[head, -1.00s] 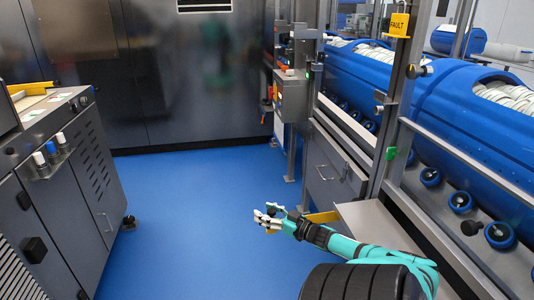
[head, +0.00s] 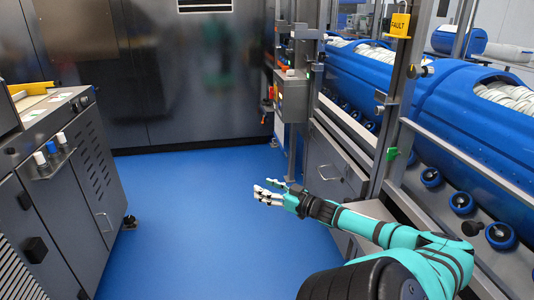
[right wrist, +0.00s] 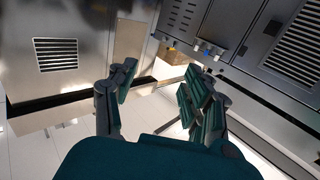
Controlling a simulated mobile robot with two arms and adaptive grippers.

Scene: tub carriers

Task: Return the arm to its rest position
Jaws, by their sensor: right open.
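My right arm, teal with black bands, comes in from the bottom right of the head view. My right gripper (head: 268,192) is over the blue floor, beside the metal frame of the right-hand machine. In the right wrist view my right gripper (right wrist: 155,98) has its fingers spread apart, with nothing between them. My left gripper does not show in either view.
A grey cabinet (head: 70,190) stands at the left. Blue tubs (head: 465,110) with white contents lie on the rack at the right, above a drawer unit (head: 325,170). A control box (head: 291,98) stands beyond the gripper. The blue floor (head: 190,230) between is clear.

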